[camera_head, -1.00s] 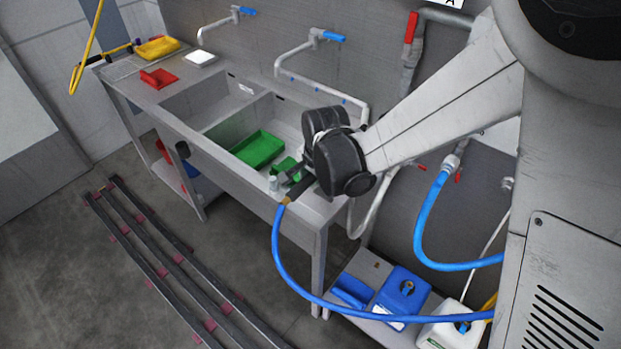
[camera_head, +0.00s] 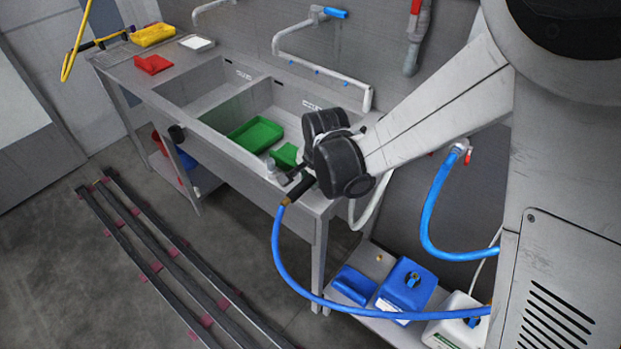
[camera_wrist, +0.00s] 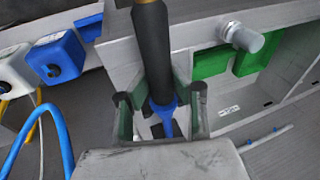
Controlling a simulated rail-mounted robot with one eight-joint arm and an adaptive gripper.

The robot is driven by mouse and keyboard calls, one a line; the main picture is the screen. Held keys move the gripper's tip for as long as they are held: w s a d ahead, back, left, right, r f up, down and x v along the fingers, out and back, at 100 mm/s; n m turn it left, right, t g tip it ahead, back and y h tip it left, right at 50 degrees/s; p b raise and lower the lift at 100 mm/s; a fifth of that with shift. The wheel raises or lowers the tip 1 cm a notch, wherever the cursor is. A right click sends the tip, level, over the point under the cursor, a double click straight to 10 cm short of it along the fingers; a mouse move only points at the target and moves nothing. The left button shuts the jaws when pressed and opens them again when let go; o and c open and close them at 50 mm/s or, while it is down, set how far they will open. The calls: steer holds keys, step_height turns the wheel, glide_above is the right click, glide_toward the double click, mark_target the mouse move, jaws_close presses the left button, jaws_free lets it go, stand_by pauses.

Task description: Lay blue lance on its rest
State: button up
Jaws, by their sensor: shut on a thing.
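The blue lance (camera_head: 301,190) has a black sleeve, a brass end and a blue hose. My gripper (camera_head: 291,177) is shut on it by the front right corner of the sink bench. In the wrist view the lance (camera_wrist: 152,50) runs down between the two fingers (camera_wrist: 160,108), its blue part at the fingertips. The blue hose (camera_head: 279,250) hangs from the brass end in a loop to the right. A short silver fitting (camera_wrist: 243,37) stands on the bench rim beside the lance, apart from it. I cannot clearly make out the rest.
The sink bench (camera_head: 253,178) holds green trays (camera_head: 256,134), with a red tray (camera_head: 153,64) and a yellow tray (camera_head: 153,35) at its far left. Blue (camera_head: 406,285) and white (camera_head: 455,312) canisters stand on a low shelf at right. Floor rails (camera_head: 165,255) lie at left.

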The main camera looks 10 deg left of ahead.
steer(key=shift+f, duration=0.15)
steer(key=o, duration=0.8)
steer(key=v, duration=1.2)
steer(key=s+d+r+n+t+b, duration=0.1)
steer(key=s+d+r, duration=0.15)
steer(key=d, duration=0.65)
steer(key=s+d+r+n+t+b, duration=0.1)
steer(key=s+d+r+b, duration=0.15)
steer(key=d, duration=0.65)
steer(key=s+d+f+n+t+h+b, duration=0.1)
steer(key=s+d+n+t+h+b, duration=0.1)
steer(key=s+d, duration=0.7)
steer(key=d+n, duration=0.1)
steer(key=d, duration=0.3)
steer(key=shift+s, duration=0.15)
